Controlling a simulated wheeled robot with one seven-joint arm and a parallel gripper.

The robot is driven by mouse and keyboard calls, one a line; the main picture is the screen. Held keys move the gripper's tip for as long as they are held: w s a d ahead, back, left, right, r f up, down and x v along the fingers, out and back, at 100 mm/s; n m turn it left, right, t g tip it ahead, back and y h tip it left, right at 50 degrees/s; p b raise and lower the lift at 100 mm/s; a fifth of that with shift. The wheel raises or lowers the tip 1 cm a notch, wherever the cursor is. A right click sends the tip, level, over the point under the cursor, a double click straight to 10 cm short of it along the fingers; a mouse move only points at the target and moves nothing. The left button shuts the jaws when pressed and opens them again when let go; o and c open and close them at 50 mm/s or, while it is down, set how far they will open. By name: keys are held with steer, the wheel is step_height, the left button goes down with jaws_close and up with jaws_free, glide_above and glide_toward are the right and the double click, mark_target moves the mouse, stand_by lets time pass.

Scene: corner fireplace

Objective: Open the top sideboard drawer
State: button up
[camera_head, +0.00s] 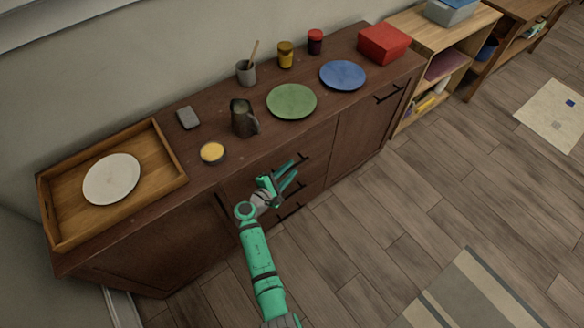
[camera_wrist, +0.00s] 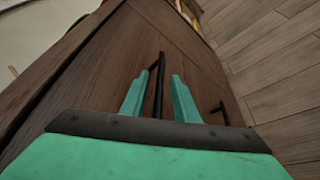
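The dark wood sideboard (camera_head: 225,165) stands against the wall, with a stack of drawers in the middle of its front. The top drawer (camera_wrist: 125,60) looks shut, flush with the front. Its black bar handle (camera_wrist: 159,72) shows in the wrist view between my two fingers, and partly in the head view (camera_head: 301,157). My green gripper (camera_head: 284,176) is at the front of the drawers; in the wrist view its fingers (camera_wrist: 159,95) are apart, one on each side of the handle, with small gaps showing. I cannot tell whether they touch it.
A lower drawer handle (camera_wrist: 220,112) is close to my right finger in the wrist view. On the sideboard top stand a wooden tray (camera_head: 168,182), a dark jug (camera_head: 243,120), a green plate (camera_head: 291,101) and a red box (camera_head: 384,43). The floor in front is clear, with a striped rug (camera_head: 470,295).

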steer(key=shift+x, duration=1.05)
